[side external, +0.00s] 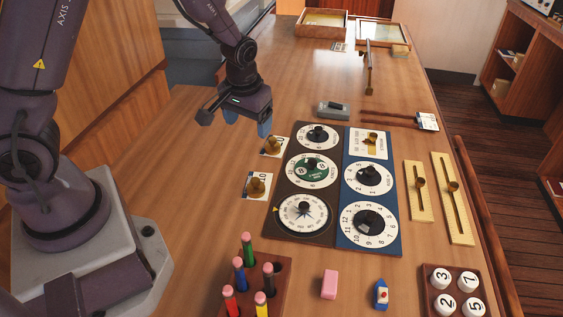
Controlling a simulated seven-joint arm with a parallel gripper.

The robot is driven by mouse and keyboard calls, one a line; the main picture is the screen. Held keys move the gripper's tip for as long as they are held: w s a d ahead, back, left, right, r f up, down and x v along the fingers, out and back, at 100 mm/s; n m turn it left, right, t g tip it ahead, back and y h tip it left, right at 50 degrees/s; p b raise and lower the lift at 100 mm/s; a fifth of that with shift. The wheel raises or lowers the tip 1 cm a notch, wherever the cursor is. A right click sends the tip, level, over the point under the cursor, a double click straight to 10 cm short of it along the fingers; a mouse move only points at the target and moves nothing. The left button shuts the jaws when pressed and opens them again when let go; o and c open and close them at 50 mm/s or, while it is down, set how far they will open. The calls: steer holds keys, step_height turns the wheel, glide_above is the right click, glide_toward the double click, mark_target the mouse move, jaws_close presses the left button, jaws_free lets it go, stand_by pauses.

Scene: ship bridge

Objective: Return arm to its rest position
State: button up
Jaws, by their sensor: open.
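My gripper (238,120) hangs over the table, left of the far end of the dial panels. It points down, open, with nothing seen between its fingers. Two brass knobs on white cards, the far one (273,146) and the near one (257,187), lie just left of the panels. The gripper is apart from all of these.
A pencil block (283,280), a pink eraser (329,284), a toy boat (381,295) and a tray of numbered discs (430,305) stand at the front. Brass sliders (412,205) lie right. A grey device (333,110) and shallow boxes (322,22) are farther back. The table's left part is clear.

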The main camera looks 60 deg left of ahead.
steer(key=s+d+r+m+t, duration=0.2)
steer(key=s+d+r, duration=0.2)
steer(key=s+r, duration=0.4)
steer(key=s+d+r+m+t+h, duration=0.1)
steer(key=s+d+r+m+t, duration=0.1)
steer(key=s+r, duration=0.6)
step_height(320, 180, up, 5)
steer(key=shift+s+d+f+m+h, duration=0.25)
steer(key=shift+d+m, duration=0.45)
steer(key=shift+d, duration=0.35)
